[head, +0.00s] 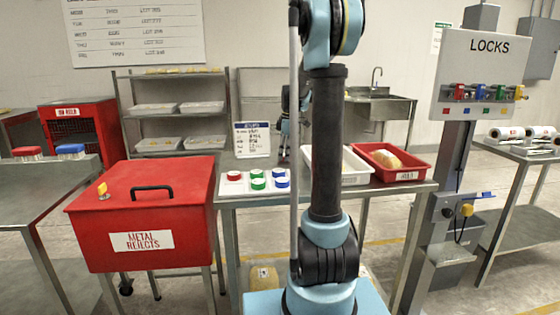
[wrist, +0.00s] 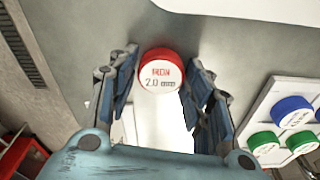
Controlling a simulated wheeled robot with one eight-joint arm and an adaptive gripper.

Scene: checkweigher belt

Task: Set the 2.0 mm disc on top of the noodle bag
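In the head view my arm hides much of the middle, and the disc in my grip cannot be made out. A pale yellowish bag (head: 386,158) lies in the red tray at the right of the table. Another yellowish bag (head: 262,276) shows low down, partly hidden behind my base. I cannot read on either bag whether it is noodles.
A white holder (head: 228,188) on the table carries several red, green and blue discs. A white bin (head: 345,178) and the red tray (head: 415,176) stand right of it. A red metal-rejects box (head: 140,205) is at left, a LOCKS post (head: 467,150) at right.

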